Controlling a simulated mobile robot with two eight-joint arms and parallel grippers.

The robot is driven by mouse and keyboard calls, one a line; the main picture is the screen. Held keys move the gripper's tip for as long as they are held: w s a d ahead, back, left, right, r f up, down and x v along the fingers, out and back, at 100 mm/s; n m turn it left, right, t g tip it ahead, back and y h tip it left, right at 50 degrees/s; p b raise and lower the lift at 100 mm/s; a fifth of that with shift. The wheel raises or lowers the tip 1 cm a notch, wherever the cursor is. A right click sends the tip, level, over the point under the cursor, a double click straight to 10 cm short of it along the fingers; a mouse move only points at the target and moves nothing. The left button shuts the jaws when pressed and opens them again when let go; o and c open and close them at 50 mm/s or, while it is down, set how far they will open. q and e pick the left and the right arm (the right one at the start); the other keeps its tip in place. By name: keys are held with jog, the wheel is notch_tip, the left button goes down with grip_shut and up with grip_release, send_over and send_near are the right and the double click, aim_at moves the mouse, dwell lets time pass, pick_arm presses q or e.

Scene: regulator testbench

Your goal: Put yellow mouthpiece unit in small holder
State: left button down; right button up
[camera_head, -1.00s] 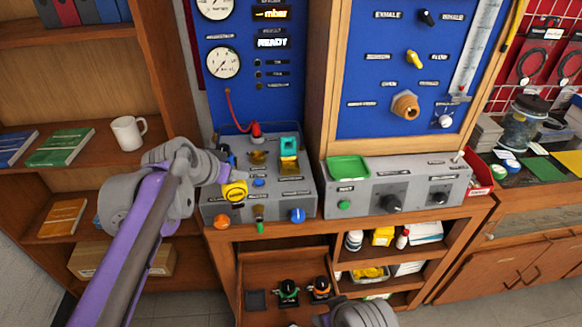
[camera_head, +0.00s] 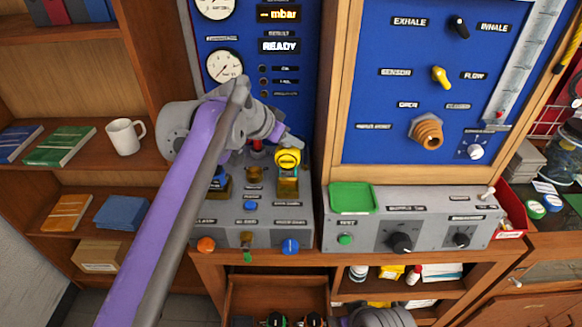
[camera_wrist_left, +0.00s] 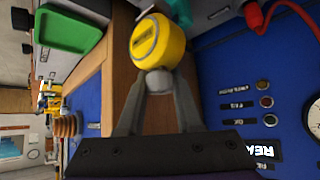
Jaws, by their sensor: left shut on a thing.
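The yellow mouthpiece unit (camera_head: 288,158) is a round yellow piece with a dark label on its face. My left gripper (camera_head: 287,143) is shut on it. In the left wrist view the unit (camera_wrist_left: 160,40) sits at the fingertips, held by a grey stub. In the head view the unit shows just above a small brass-coloured holder (camera_head: 288,188) at the right of the grey bench console (camera_head: 268,222). I cannot tell whether they touch. A second brass holder (camera_head: 254,175) stands to the left. My right gripper is not in view; only a grey part of my right arm shows at the bottom.
A blue piece (camera_head: 218,183) sits in a holder left of the brass ones, partly behind my left arm. A green tray (camera_head: 352,198) lies on the right console. The blue gauge panel (camera_head: 290,110) rises close behind. An open drawer (camera_head: 262,297) is below.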

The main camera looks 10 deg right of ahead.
aim_at(290, 158)
pick_arm(q)
jog(key=shift+f+b, duration=0.3)
jog(key=shift+f, duration=2.55)
jog(key=c, duration=0.6)
grip_release()
jog(key=shift+f, duration=0.1)
jog(key=v, duration=1.2)
jog(key=shift+p, duration=0.35)
jog(key=s+a+f+n+y, duration=0.2)
jog(key=s+a+f+n, duration=0.1)
jog(key=s+a+f, duration=0.4)
jog(key=s+a+f+n+y, duration=0.2)
jog(key=s+a+f+n, duration=0.2)
jog(key=s+a+f, duration=0.3)
jog(key=s+a+f+n+y, duration=0.3)
jog(key=s+a+f, duration=0.5)
jog(key=s+f, duration=0.4)
notch_tip(290, 158, down, 2)
jog(key=shift+s+f+g, duration=0.2)
jog(key=shift+g, duration=0.2)
